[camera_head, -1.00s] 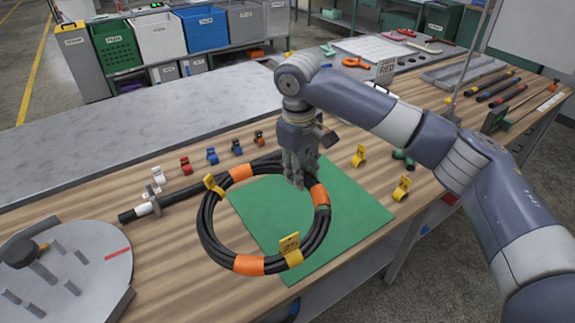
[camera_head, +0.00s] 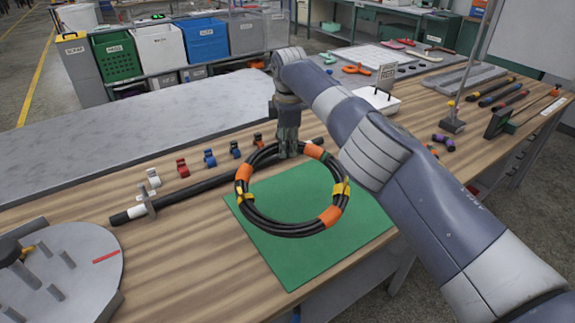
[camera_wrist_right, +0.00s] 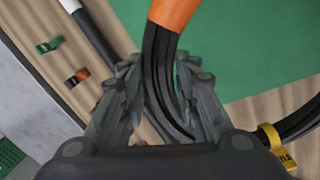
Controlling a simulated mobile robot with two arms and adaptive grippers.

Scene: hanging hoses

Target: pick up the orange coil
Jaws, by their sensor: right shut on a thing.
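The coil (camera_head: 288,229) is a ring of black hose with orange bands and yellow tags. In the head view it is in front of the far part of a green mat (camera_head: 290,265); whether it touches the mat is hard to tell. My right gripper (camera_head: 287,150) is shut on the coil's far side, beside an orange band. In the right wrist view the black hose strands (camera_wrist_right: 160,75) pass between the two fingers (camera_wrist_right: 158,95), with an orange band (camera_wrist_right: 172,12) just beyond. A yellow tag (camera_wrist_right: 280,148) shows at lower right. My left gripper is not in view.
A black rod (camera_head: 190,193) in a grey holder lies behind the coil. Small coloured clips (camera_head: 182,168) line the table behind it. A grey round pegged plate (camera_head: 75,265) is at lower left. My right arm covers part of the table's right side.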

